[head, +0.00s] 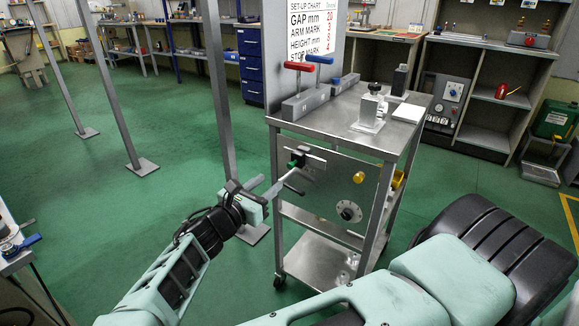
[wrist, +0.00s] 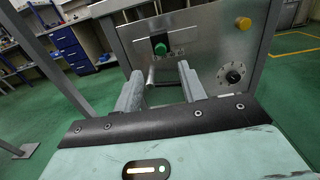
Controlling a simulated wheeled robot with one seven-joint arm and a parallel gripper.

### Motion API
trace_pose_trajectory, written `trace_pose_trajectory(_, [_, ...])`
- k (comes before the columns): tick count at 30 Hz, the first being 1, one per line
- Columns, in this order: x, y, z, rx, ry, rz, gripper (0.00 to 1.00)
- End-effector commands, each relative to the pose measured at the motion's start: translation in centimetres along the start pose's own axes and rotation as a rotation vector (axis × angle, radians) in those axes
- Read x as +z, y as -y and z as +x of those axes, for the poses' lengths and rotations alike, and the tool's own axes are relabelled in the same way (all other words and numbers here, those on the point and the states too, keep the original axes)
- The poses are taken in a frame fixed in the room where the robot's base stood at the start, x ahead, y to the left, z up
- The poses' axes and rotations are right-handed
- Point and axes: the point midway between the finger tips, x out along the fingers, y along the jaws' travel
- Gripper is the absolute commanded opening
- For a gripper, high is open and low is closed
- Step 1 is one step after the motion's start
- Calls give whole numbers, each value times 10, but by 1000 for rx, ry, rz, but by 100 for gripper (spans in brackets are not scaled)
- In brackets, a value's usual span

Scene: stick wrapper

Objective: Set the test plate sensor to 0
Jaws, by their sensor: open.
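The test plate (head: 335,170) is a grey metal panel on the front of a steel cart. It bears a green knob (head: 299,160) on a black mount, a yellow knob (head: 359,177) and a round black dial (head: 349,211). The wrist view also shows the green knob (wrist: 160,49), the yellow knob (wrist: 243,23) and the dial (wrist: 234,75). The dial's marks are too small to read. My gripper (wrist: 160,86) is open in front of the plate, below the green knob. A short pale rod (wrist: 152,77) shows between its fingers; contact cannot be told.
A set-up chart (head: 317,30) stands behind. A grey post (head: 222,110) rises left of the cart.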

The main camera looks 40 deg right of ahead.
Motion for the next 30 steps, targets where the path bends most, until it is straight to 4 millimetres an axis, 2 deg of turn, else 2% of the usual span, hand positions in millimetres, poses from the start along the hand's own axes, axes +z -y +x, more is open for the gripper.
trace_pose_trajectory(1, [0,1,13,-5,4,-1,41])
trace_pose_trajectory(9, [-1,1,68,-4,2,0,41])
trace_pose_trajectory(15, [-1,1,98,-3,1,0,41])
trace_pose_trajectory(21, [0,0,111,-1,0,0,41])
trace_pose_trajectory(29, [0,0,112,0,-1,0,41])
trace_pose_trajectory(30, [0,0,112,0,-1,0,35])
